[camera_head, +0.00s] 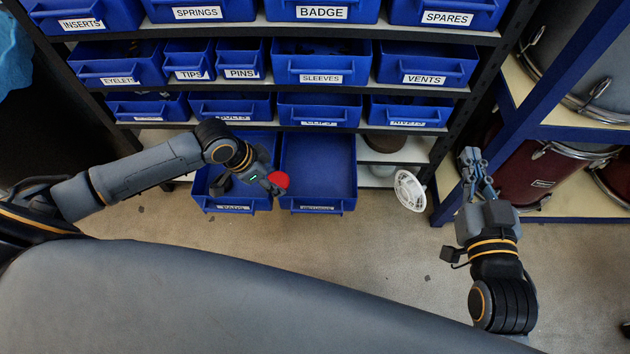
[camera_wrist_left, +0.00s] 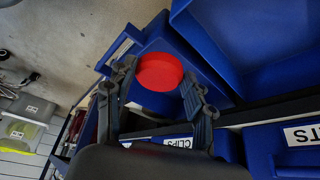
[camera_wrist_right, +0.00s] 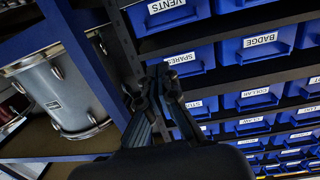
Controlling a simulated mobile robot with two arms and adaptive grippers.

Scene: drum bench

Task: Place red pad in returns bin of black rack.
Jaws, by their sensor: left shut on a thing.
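The red pad (camera_head: 279,180) is a round red disc. In the left wrist view the pad (camera_wrist_left: 160,72) sits between my fingertips. My left gripper (camera_head: 272,184) is shut on it and holds it over the lowest bins of the black rack (camera_head: 455,125), near the divide between two pulled-out blue bins. The right one of these, with a label that seems to read RETURNS, is the returns bin (camera_head: 318,200); its visible floor is bare. My right gripper (camera_head: 470,160) is shut and empty, right of the rack; its fingertips (camera_wrist_right: 158,74) meet in the right wrist view.
The left pulled-out bin (camera_head: 232,200) stands under my left gripper and is partly hidden by it. Bins of the row above (camera_head: 318,112) overhang the back of the pulled-out bins. A white round item (camera_head: 409,190) is right of the returns bin. Drums (camera_head: 543,175) stand on a shelf at right.

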